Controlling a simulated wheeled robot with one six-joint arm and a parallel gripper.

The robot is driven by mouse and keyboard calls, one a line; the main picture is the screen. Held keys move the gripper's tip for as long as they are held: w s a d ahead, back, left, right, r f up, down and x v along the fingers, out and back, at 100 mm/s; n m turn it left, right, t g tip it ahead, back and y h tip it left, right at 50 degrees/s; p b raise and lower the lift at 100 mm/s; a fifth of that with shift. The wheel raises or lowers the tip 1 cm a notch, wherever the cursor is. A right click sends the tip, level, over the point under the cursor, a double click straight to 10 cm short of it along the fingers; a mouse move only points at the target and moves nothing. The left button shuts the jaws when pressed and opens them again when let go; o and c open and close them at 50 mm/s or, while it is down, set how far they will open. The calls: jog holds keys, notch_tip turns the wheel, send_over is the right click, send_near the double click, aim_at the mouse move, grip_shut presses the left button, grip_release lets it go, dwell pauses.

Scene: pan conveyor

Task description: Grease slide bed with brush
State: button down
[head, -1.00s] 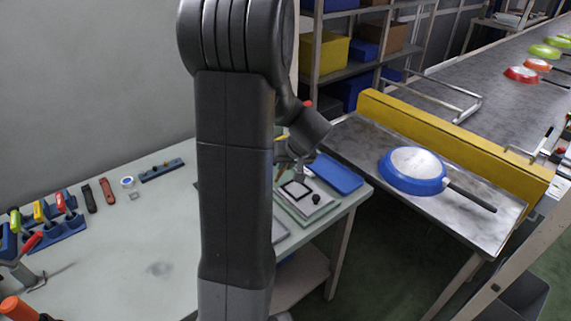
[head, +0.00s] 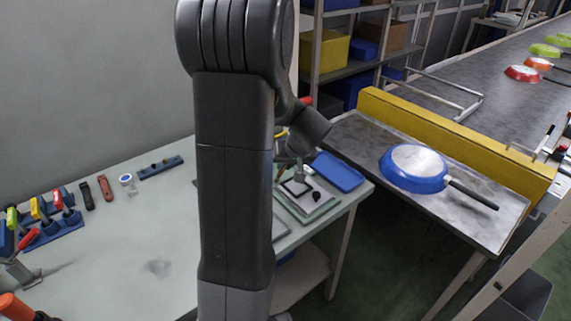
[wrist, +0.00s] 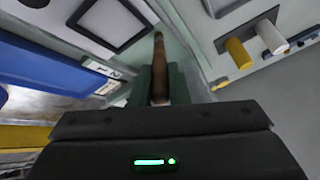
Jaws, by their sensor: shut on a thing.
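My gripper (head: 297,168) is over the right end of the workbench, partly hidden behind my arm in the head view. In the wrist view it is shut on a brown wooden handle (wrist: 160,78), which looks like that of the brush. The bristles are not clearly visible. A light plate with a black square outline (head: 298,188) lies below my gripper, with a dark round knob (head: 316,196) beside it. The black outline also shows at the top of the wrist view (wrist: 112,22). I cannot tell which part is the slide bed, or whether the brush touches it.
A blue tray (head: 338,172) lies at the bench's right edge. A blue pan (head: 412,170) rests on the metal table by a yellow barrier (head: 450,140). Tools in blue holders (head: 50,232) stand at left. The bench's middle is clear.

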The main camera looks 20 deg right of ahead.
jog(key=shift+f, duration=0.15)
jog(key=shift+d, duration=0.1)
jog(key=shift+w+d+b, duration=0.3)
jog(key=shift+d+b, duration=0.15)
jog(key=shift+d, duration=0.35)
jog(key=shift+w+d+b, duration=0.25)
jog(key=shift+d+b, duration=0.05)
jog(key=shift+d, duration=0.4)
jog(key=shift+w+d+b, duration=0.2)
jog(key=shift+d+b, duration=0.05)
jog(key=shift+d, duration=0.45)
jog(key=shift+w+d, duration=0.1)
jog(key=shift+d, duration=0.1)
jog(key=shift+d, duration=0.1)
